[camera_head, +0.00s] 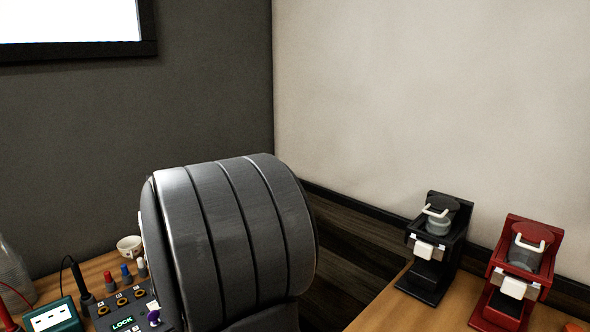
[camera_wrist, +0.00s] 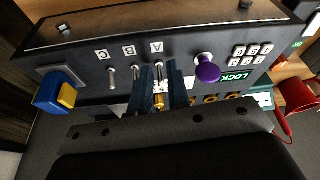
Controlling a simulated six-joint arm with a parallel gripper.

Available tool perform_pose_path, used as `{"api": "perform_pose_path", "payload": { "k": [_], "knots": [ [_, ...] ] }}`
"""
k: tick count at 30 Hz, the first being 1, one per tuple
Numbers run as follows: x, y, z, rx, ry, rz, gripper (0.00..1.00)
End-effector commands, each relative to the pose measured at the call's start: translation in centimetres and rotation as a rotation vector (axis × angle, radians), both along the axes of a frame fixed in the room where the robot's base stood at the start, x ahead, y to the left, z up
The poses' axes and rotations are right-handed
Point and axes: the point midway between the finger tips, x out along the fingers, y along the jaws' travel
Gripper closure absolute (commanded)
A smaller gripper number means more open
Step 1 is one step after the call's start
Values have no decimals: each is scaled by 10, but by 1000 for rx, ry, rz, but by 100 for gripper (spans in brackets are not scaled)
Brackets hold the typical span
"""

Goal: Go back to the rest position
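My gripper (camera_wrist: 160,80) shows in the wrist view with two dark blue fingers. The fingers are apart with a narrow gap, and nothing is clearly held between them. They stand over a black control panel (camera_wrist: 95,60) with lettered toggle switches, a purple knob (camera_wrist: 207,68) and a lit LOCK display (camera_wrist: 237,77). An orange socket (camera_wrist: 158,102) shows between the fingers. I cannot tell whether the fingertips touch the panel. In the head view the gripper is hidden behind a large dark grey part of my arm. The panel (camera_head: 108,321) shows there at the lower left.
A white cup (camera_head: 129,246), several coloured plugs and a teal meter (camera_head: 56,319) surround the panel. A blue and yellow block (camera_wrist: 60,92) sits at the panel's side. A black brewer (camera_head: 436,245) and a red brewer (camera_head: 517,270) stand on the right wooden counter (camera_head: 390,313).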

Motion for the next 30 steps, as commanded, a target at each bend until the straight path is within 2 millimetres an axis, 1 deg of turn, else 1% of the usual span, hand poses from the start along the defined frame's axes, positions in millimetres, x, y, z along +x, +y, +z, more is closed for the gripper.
{"api": "perform_pose_path", "payload": {
  "k": [4,6,11,24,27,30],
  "knots": [
    [-3,-3,-1,60,-59,-1,84],
    [-5,-6,15,60,-63,0,84],
    [-11,-16,42,59,-60,-1,84],
    [-31,-43,122,58,-60,-1,84],
    [-35,-48,137,58,-59,0,84],
    [-37,-52,148,57,-57,0,84]
  ]
}}
